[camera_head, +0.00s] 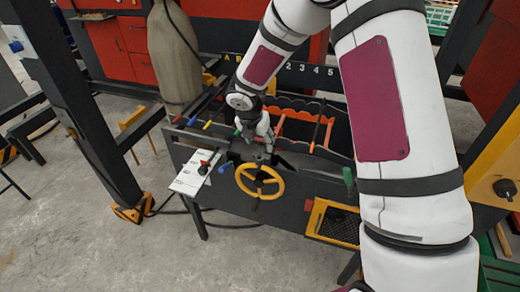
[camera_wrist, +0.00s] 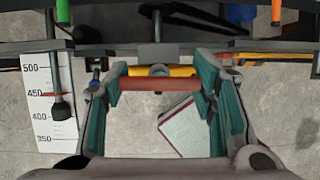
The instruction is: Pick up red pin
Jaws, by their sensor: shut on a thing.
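The red pin (camera_wrist: 160,84) shows in the wrist view as a short, dull red bar lying crosswise between the fingertips. My gripper (camera_wrist: 160,92) is shut on it, with a teal finger at each end of the pin. In the head view my gripper (camera_head: 256,143) is low over the front of the dark machine frame, just above the yellow handwheel. I cannot clearly make out the pin in that view.
The yellow handwheel (camera_head: 260,180) is just below my gripper. A white scale plate (camera_head: 197,172) with a dark-stemmed knob is to its left. Orange wavy bars (camera_head: 300,117) and upright rods stand behind. A grey cylinder (camera_head: 174,55) stands at the back left. Open floor lies in front.

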